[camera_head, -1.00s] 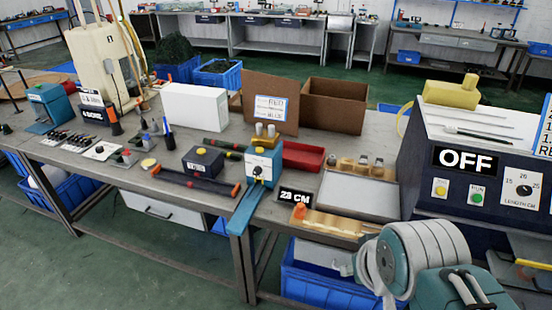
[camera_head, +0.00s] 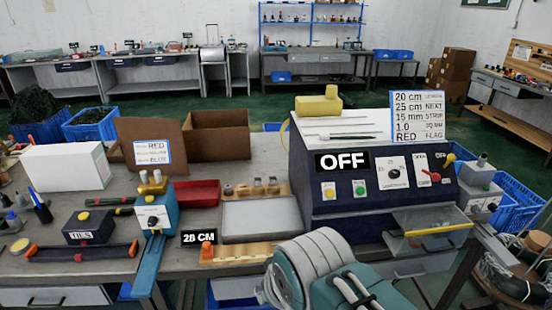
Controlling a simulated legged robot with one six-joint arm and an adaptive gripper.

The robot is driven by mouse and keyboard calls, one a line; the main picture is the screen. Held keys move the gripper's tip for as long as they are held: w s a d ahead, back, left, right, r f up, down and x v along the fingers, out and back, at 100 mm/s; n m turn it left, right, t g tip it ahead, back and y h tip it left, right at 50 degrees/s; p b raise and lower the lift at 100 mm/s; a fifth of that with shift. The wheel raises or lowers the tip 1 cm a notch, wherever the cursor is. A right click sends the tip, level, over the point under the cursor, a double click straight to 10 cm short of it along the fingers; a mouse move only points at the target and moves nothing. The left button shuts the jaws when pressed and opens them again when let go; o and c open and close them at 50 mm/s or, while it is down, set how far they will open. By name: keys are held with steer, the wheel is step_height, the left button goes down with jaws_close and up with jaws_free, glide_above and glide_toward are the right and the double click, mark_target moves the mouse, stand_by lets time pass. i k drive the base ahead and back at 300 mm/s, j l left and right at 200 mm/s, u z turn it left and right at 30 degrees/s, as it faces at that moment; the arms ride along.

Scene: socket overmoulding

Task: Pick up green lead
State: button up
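I cannot pick out a single green lead with certainty. A dark green tangled bundle (camera_head: 34,104) lies at the far left edge, and more dark strands lie in a blue crate (camera_head: 90,124) beside it. Loose coils of cable (camera_head: 508,272), pale and greenish, hang at the bottom right, partly cut off by the frame. My folded arm fills the bottom middle. No fingertips of my gripper show, so its state is hidden.
A dark machine (camera_head: 350,208) marked OFF stands on the bench, with a clear tray at its front right. Left of it are a grey tray (camera_head: 262,215), red bin (camera_head: 196,193), blue press (camera_head: 157,212) and white box (camera_head: 66,167). Open green floor lies behind.

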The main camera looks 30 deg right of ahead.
mark_target(322, 136)
steer(key=z, duration=1.15)
